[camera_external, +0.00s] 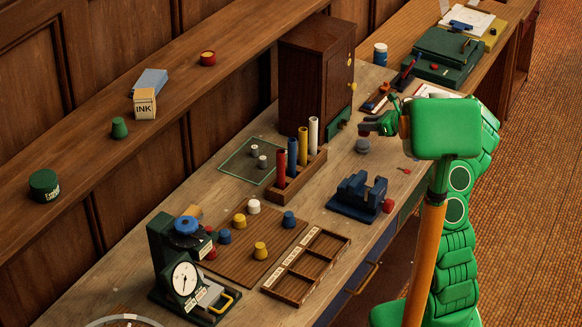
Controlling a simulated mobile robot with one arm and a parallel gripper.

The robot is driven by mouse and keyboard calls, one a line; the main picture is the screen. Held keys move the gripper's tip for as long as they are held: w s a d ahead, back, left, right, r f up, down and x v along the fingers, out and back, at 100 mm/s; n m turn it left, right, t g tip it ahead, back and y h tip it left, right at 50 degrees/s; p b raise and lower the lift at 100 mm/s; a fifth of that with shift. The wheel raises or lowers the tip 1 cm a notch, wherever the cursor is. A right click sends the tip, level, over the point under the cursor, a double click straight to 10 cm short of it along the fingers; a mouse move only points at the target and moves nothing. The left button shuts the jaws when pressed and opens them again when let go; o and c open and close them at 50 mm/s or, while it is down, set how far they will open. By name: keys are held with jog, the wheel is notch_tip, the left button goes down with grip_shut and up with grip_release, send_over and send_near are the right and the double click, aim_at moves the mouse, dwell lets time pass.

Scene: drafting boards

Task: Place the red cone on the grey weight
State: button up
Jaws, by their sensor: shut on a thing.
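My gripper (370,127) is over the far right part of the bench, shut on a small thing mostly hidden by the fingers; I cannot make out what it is. A grey piece (362,146) shows just under the fingers; I cannot tell whether it touches what they hold. Two small grey weights (262,161) stand on a glass plate left of the peg rack. A small red piece (210,253) is at the left of the wooden board with coloured cones, partly hidden. Another red piece (388,205) lies by the blue vise. I cannot tell which is the red cone.
A rack (298,180) of coloured tubes, a blue vise (357,197), a divided wooden tray (298,286) and a dial scale (187,277) take up the bench. A brown cabinet (304,83) stands behind. Bare bench shows between the rack and the gripper.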

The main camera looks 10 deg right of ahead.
jog(key=shift+f, duration=1.55)
jog(key=shift+f, duration=0.1)
jog(key=o, duration=1)
jog(key=shift+s+d+r, duration=0.35)
jog(key=shift+v, duration=5.45)
